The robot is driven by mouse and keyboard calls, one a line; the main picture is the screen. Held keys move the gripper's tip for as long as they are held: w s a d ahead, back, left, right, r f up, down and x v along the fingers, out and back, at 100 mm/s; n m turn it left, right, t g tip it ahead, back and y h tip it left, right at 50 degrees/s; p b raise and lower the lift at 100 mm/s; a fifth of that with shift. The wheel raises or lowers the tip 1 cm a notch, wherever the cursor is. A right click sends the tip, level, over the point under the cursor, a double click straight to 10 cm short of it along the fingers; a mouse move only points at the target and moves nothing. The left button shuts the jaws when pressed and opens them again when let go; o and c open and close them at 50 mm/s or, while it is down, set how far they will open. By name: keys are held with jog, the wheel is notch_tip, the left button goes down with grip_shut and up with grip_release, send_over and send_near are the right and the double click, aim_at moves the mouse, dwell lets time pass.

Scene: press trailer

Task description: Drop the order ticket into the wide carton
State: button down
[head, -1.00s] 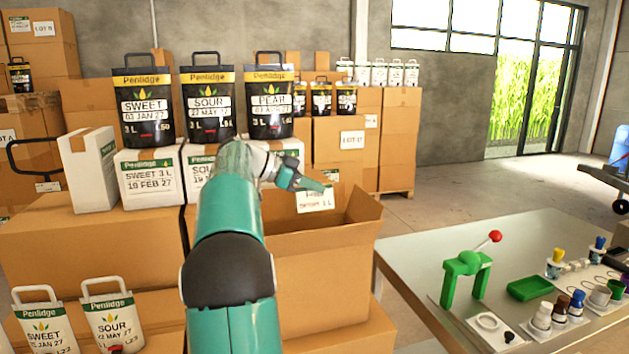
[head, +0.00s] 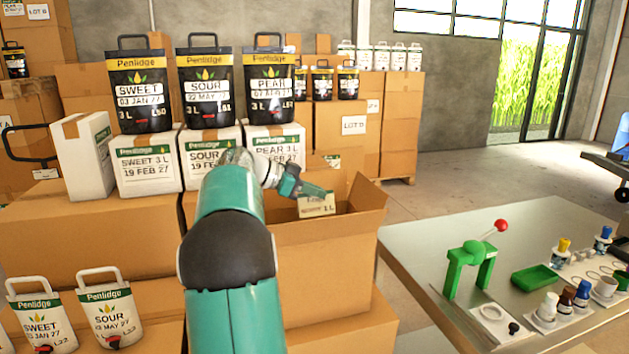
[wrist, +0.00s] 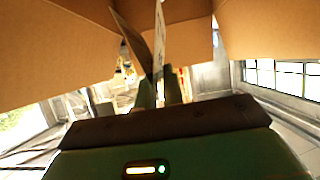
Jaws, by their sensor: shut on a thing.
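The order ticket (head: 317,207) is a small pale card with a green top and dark print. My gripper (head: 318,192) is shut on its upper edge, and the ticket hangs down at the mouth of the wide carton (head: 325,265). The carton is open-topped brown cardboard, with its flaps raised. In the wrist view the ticket (wrist: 159,40) shows nearly edge-on beyond the fingers (wrist: 162,92), with carton cardboard (wrist: 65,50) on both sides. The carton's floor is hidden.
Behind and left stand white boxes (head: 148,168) topped with black pouches (head: 140,90). White pouches (head: 108,315) stand at the lower left. A metal table (head: 420,250) to the right carries a green press (head: 468,265) and a green tray (head: 534,277).

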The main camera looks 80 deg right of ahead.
jog(key=shift+f, duration=0.35)
jog(key=shift+d, duration=0.1)
jog(key=c, duration=1.5)
grip_release()
jog(key=shift+w, duration=0.1)
jog(key=shift+o, duration=0.2)
jog(key=shift+r, duration=0.5)
jog(key=r, duration=0.3)
jog(key=shift+a, duration=0.25)
jog(key=s+a+r, duration=0.3)
jog(key=a+r, duration=0.6)
jog(key=a, duration=0.4)
jog(key=shift+a, duration=0.1)
